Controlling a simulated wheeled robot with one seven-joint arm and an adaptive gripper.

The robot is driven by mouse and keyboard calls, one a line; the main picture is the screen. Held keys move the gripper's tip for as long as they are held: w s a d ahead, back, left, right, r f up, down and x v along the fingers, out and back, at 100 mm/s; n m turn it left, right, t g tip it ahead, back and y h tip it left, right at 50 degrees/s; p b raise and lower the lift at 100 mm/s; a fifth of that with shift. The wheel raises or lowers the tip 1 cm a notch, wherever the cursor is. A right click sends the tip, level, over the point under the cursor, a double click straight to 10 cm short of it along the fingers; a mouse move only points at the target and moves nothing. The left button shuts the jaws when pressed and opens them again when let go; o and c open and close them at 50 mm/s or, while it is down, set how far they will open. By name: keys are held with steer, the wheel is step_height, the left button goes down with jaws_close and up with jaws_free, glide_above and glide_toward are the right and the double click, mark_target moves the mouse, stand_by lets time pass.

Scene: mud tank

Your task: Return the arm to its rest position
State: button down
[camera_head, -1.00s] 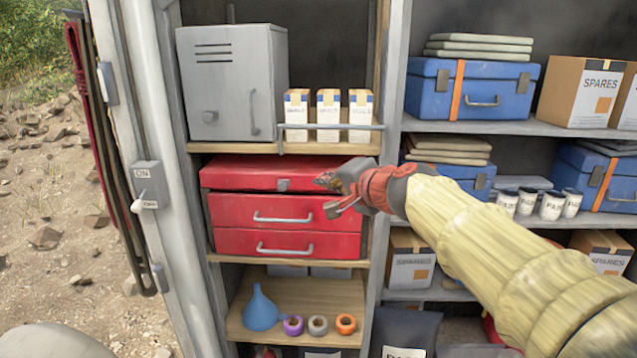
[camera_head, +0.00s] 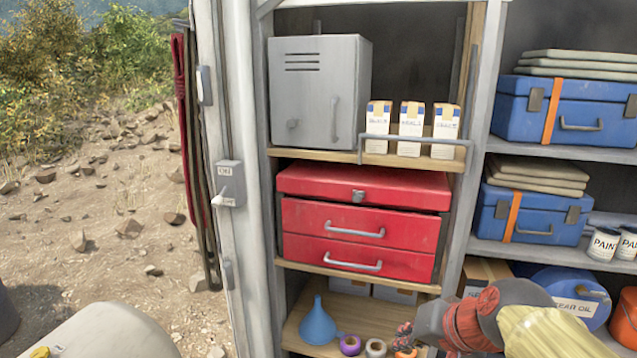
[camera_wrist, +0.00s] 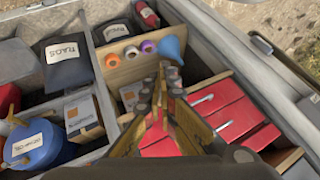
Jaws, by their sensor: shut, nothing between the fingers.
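My gripper (camera_head: 412,333) is at the lower right of the head view, in front of the low shelf with the funnel and tape rolls. Its red-cuffed wrist and the pale yellow sleeve of my arm (camera_head: 550,335) run off to the lower right. In the wrist view my gripper (camera_wrist: 162,68) points towards the shelves with its fingertips together and nothing held. It is apart from the red tool chest (camera_head: 365,210), which stands above and left of it with lid and both drawers closed.
A blue funnel (camera_head: 318,324) and several tape rolls sit on the low shelf. A switch box (camera_head: 229,183) is on the door post. Open ground lies left.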

steer(key=s+d+f+n+g+h+b, duration=0.1)
steer(key=s+f+n+b, duration=0.1)
steer(key=s+f+b, duration=0.4)
steer(key=s+d+f+n+h+b, duration=0.1)
steer(key=s+f+n+b, duration=0.1)
steer(key=s+f+b, duration=0.4)
steer(key=s+f, duration=0.4)
steer(key=f, duration=0.3)
steer(key=shift+d+g+h, duration=0.25)
steer(key=shift+g+h, duration=0.05)
steer(key=shift+g, duration=0.1)
steer(key=c, duration=2.5)
jaws_free()
steer(key=shift+c, duration=0.2)
